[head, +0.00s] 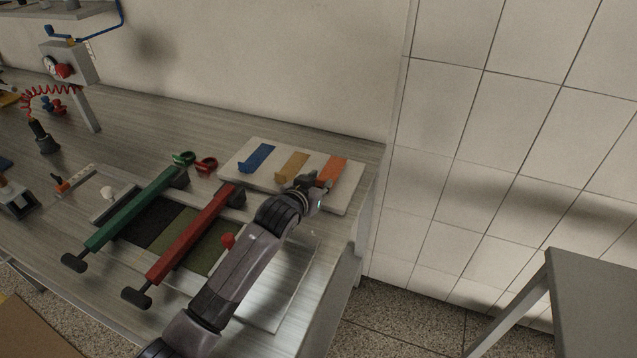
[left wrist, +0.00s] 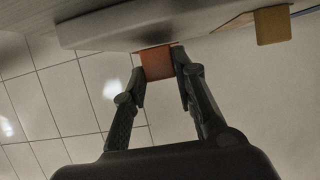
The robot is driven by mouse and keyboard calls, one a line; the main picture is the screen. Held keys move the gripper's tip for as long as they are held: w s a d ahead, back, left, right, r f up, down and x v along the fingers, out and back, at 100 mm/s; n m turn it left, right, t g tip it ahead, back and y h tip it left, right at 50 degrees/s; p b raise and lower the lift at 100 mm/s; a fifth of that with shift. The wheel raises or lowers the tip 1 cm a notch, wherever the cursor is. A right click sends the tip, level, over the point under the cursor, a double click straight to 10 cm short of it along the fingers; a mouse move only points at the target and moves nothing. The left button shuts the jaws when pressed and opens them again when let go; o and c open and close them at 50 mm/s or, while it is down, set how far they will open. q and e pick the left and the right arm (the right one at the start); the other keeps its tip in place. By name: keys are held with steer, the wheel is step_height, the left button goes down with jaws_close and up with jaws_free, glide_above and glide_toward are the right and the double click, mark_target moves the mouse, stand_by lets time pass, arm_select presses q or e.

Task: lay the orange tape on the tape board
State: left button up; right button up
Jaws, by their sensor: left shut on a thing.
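The orange tape (head: 334,168) lies along the right part of the white tape board (head: 226,170), beside a tan strip (head: 292,165) and a blue strip (head: 257,156). My left gripper (head: 318,187) is at the near end of the orange tape, at the board's front edge. In the left wrist view the two fingers (left wrist: 160,75) are shut on the orange tape's end (left wrist: 157,62), which sticks out past the board edge (left wrist: 130,32). My right gripper is not in view.
Red (head: 190,240) and green (head: 130,215) long-handled tools lie left of my arm over dark mats. Green and red ring-shaped items (head: 205,165) sit left of the board. The wall stands close behind the table, and a grey table (head: 592,300) is at the right.

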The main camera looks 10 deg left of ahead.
arm_select(q)
steer(key=shift+f, duration=0.15)
steer(key=shift+s+f, duration=0.25)
steer(key=shift+f, duration=0.3)
steer(key=o, duration=0.7)
steer(key=shift+d+f, duration=0.1)
steer(key=shift+f, duration=0.1)
steer(key=shift+o, duration=0.2)
steer(key=shift+r, duration=0.6)
steer(key=shift+s, duration=0.3)
steer(key=r+v, duration=0.1)
steer(key=v, duration=1)
